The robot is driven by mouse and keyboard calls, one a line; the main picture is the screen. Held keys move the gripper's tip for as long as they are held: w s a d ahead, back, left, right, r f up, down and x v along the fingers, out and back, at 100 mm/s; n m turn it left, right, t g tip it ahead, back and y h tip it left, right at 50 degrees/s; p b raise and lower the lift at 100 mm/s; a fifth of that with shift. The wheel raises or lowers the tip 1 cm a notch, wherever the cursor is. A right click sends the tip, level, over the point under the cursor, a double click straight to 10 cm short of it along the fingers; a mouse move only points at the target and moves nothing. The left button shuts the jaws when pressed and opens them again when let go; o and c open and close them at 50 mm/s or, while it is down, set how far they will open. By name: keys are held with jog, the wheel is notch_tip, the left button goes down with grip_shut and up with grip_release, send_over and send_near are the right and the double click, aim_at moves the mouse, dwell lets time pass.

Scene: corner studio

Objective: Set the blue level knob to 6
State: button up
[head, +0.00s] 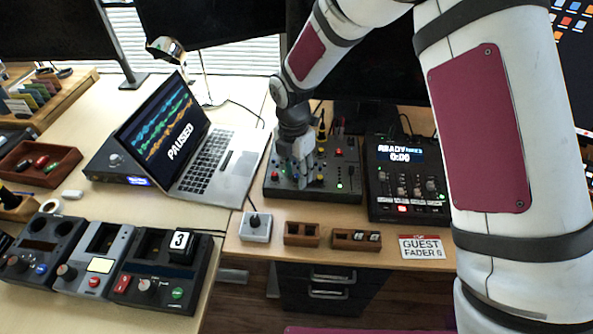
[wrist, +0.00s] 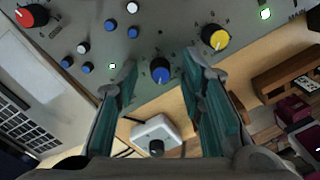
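The blue level knob (wrist: 161,72) stands on the grey face of the mixer (wrist: 120,30), with a white pointer line on its top. In the wrist view it lies between the two fingertips of my gripper (wrist: 163,66). The fingers are apart, with a visible gap on each side of the knob. In the head view my gripper (head: 302,165) points down over the left part of the mixer (head: 345,192) and hides the knob there. The scale marks around the knob are too small to read.
A yellow knob (wrist: 215,37) stands close to the right finger, and a red knob (wrist: 31,15) and smaller knobs lie further left. A white box with a black knob (head: 256,227) and wooden trays (head: 302,234) sit in front of the mixer. A laptop (head: 215,165) stands left.

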grip_shut()
